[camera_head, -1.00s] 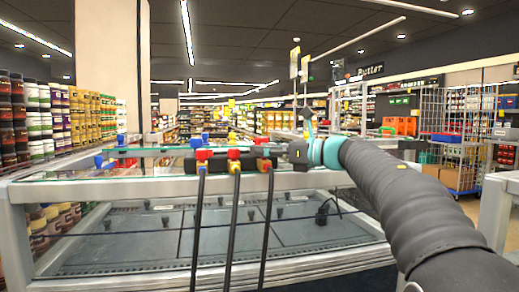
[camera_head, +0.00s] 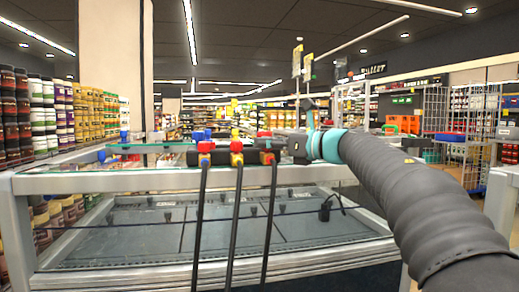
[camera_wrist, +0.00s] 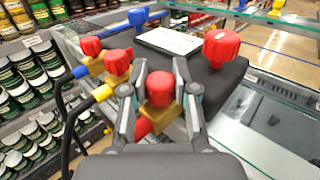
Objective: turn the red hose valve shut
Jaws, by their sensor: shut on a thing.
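In the wrist view, the red hose valve's red knob (camera_wrist: 160,88) sits between the two fingers of my gripper (camera_wrist: 160,92). The fingers are shut on it from both sides. A red fitting (camera_wrist: 143,128) shows just below the knob. The black pump body (camera_wrist: 205,80) lies behind it with a white label on top. In the head view, my gripper (camera_head: 298,147) is at the right end of the black manifold (camera_head: 222,156). The gripped knob's turn angle cannot be told.
In the wrist view, two more red knobs stand close left, by a yellow fitting (camera_wrist: 103,92) and a blue fitting (camera_wrist: 78,72). Another red knob (camera_wrist: 222,48) stands at the right. Black hoses (camera_head: 236,215) hang in front of the glass-topped freezer (camera_head: 90,184).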

